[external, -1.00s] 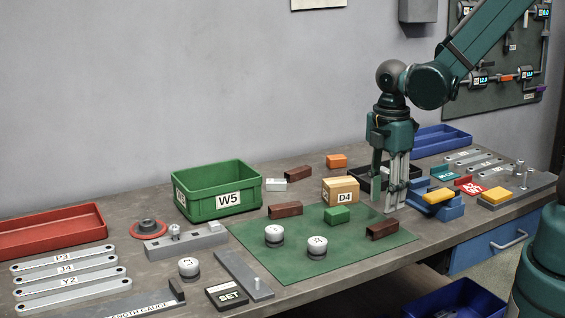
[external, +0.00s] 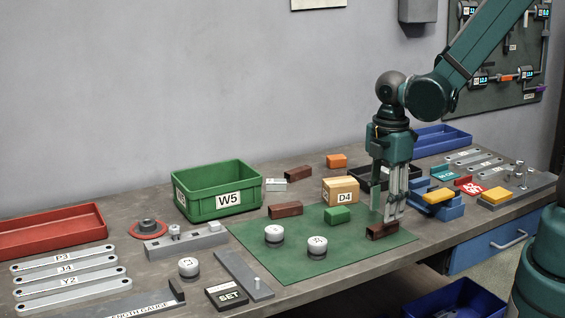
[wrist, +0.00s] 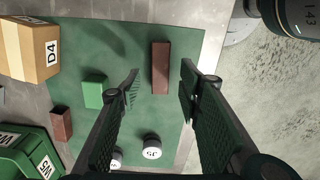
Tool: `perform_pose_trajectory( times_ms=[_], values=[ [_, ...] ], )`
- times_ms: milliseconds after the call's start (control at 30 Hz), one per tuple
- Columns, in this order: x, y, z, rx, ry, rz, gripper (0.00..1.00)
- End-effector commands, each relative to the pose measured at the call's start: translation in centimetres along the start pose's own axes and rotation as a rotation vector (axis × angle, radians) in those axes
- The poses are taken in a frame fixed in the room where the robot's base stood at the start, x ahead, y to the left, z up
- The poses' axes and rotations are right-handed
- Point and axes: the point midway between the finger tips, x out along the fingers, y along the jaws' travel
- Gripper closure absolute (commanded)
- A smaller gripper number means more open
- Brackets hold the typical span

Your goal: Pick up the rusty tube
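A rusty brown tube (external: 382,231) lies on the front right of the green mat. My gripper (external: 388,217) is just above or around it; I cannot tell if the fingers touch it. In the wrist view the same tube (wrist: 160,67) shows in the gap between the spread, empty fingers of my gripper (wrist: 160,84). A second rusty tube (external: 285,210) lies at the mat's back left edge and also shows in the wrist view (wrist: 61,124). A third (external: 299,173) lies behind, near the green bin.
A green W5 bin (external: 215,204) stands behind left. A blue holder with a yellow block (external: 439,195) is right of my gripper.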

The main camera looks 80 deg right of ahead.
Motion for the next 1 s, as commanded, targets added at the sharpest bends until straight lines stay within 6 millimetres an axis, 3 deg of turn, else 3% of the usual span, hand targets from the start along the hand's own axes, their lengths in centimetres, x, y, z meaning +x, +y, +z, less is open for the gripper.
perform_pose_trajectory(
  times_ms=[367,1000],
  values=[
    [0.4,0.0,0.0,0.0,0.0,0.0,0.65],
    [5.1,-0.1,0.1,0.0,0.0,0.0,0.65]
  ],
)
